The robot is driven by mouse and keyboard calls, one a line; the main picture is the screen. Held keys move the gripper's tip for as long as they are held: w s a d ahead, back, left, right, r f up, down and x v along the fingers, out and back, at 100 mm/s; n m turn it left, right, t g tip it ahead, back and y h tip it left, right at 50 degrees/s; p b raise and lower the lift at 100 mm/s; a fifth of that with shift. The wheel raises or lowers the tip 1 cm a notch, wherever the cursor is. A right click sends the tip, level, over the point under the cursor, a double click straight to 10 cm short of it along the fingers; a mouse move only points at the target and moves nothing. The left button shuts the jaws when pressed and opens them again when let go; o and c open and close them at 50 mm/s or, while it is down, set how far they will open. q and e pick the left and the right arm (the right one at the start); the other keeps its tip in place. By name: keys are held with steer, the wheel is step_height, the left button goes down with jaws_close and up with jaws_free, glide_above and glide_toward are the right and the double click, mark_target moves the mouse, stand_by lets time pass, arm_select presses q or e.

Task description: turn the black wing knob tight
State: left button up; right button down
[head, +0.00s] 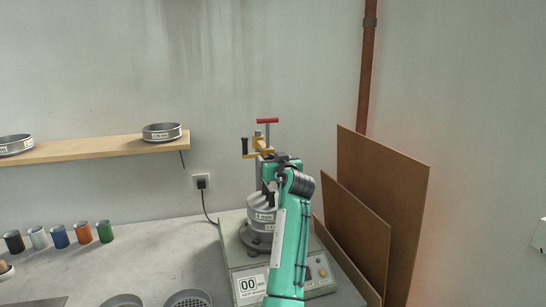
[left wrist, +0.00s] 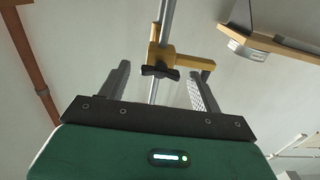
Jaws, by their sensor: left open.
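The black wing knob (left wrist: 160,71) sits on a yellow clamp (left wrist: 172,58) around a steel rod (left wrist: 155,88). In the left wrist view its wings lie roughly level, across the rod. My left gripper (left wrist: 159,76) is open, with one finger on each side of the knob and visible gaps to both. I cannot tell how deep the knob lies between the fingers. In the head view the yellow clamp (head: 261,145) shows above the sieve shaker, and my left gripper (head: 271,158) is close to it. The knob is not clear there. My right gripper is not in view.
The shaker (head: 244,256) holds stacked sieves (head: 262,214) below the clamp. A red handle (head: 267,120) tops a rod. Brown boards (head: 385,190) lean at right. A wooden shelf (head: 100,149) with sieves is at left. Several coloured cups (head: 60,236) stand on the bench.

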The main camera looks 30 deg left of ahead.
arm_select(q)
steer(key=shift+w+a, duration=0.25)
steer(key=shift+a, duration=0.05)
steer(key=shift+c, duration=0.4)
